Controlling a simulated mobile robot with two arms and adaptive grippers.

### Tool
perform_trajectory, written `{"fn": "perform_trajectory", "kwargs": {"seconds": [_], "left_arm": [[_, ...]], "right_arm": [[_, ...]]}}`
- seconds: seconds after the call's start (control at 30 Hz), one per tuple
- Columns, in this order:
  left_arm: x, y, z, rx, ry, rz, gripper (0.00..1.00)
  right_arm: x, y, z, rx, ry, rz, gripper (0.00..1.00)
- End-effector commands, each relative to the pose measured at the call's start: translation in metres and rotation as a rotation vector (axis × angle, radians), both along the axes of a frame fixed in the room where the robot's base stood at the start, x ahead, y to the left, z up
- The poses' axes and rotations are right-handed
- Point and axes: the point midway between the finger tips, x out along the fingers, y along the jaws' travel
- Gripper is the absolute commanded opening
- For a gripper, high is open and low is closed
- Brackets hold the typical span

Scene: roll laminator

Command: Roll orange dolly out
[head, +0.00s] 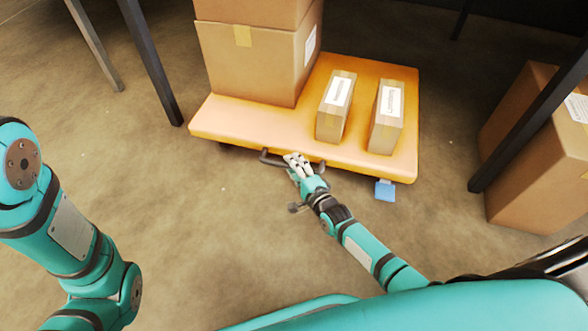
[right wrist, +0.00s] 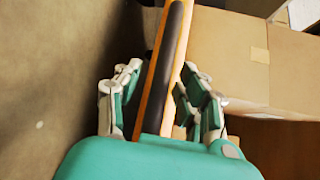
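The orange dolly (head: 250,122) stands on the floor under a dark-legged table, its front edge facing me. A dark handle (head: 268,159) juts from that edge. My right gripper (head: 297,161) is at this handle. In the right wrist view, its fingers (right wrist: 160,85) are spread on either side of the dark handle bar (right wrist: 168,65), with the dolly's orange edge (right wrist: 185,40) behind it. A gap shows beside the bar, so the gripper looks open around it. Of my left arm only links show at the left; its gripper is out of view.
The dolly carries a large stacked carton (head: 255,70) and two small labelled boxes (head: 337,105) (head: 386,118). Dark table legs (head: 150,62) (head: 510,135) stand on either side. Another carton (head: 535,165) is at the right. The floor (head: 200,215) before the dolly is clear.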

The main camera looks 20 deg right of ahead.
Motion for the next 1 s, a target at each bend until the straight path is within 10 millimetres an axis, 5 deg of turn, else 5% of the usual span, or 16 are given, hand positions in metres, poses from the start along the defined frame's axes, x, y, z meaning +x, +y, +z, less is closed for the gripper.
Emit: {"fn": "perform_trajectory", "kwargs": {"seconds": [0.2,0.53,1.0], "left_arm": [[-0.0003,0.0,0.0005,0.0,-0.001,0.0,0.4],[-0.0002,-0.0002,0.0002,0.001,0.0,0.0,0.4],[-0.0001,-0.0002,0.0006,0.0,0.0,-0.001,0.4]], "right_arm": [[0.0003,0.0001,0.0003,0.0,0.0,0.0,0.4],[-0.0002,0.0002,-0.0003,0.0,0.001,0.0,0.0],[-0.0013,0.0006,-0.0016,-0.004,0.004,0.001,0.0]]}}
